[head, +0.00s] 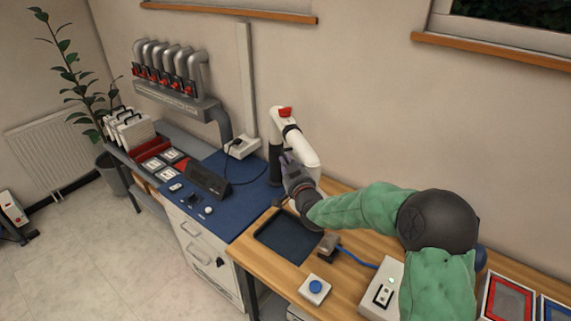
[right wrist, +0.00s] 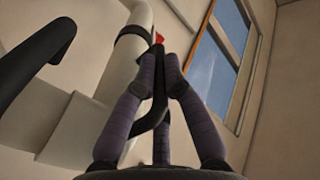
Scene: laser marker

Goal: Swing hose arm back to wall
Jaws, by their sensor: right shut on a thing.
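The hose arm (head: 302,150) is a white jointed tube with a black section, a black lower end and a red lever (head: 285,112). It stands up over the back of the workbench, near the wall, and its outer section slopes down to the right. My right gripper (head: 292,172) is at the hose arm, its fingers partly hiding the lower tube. In the right wrist view the fingers (right wrist: 160,70) close around a black bar-like handle (right wrist: 158,92) beside the white tube (right wrist: 128,55). My left gripper is not in view.
A blue mat (head: 240,185) with a black device (head: 208,180) lies left of the hose arm. A dark recessed plate (head: 288,238), a blue-button box (head: 314,290) and a white switch box (head: 383,290) are on the wooden bench. Grey pipes (head: 170,65) hang on the wall.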

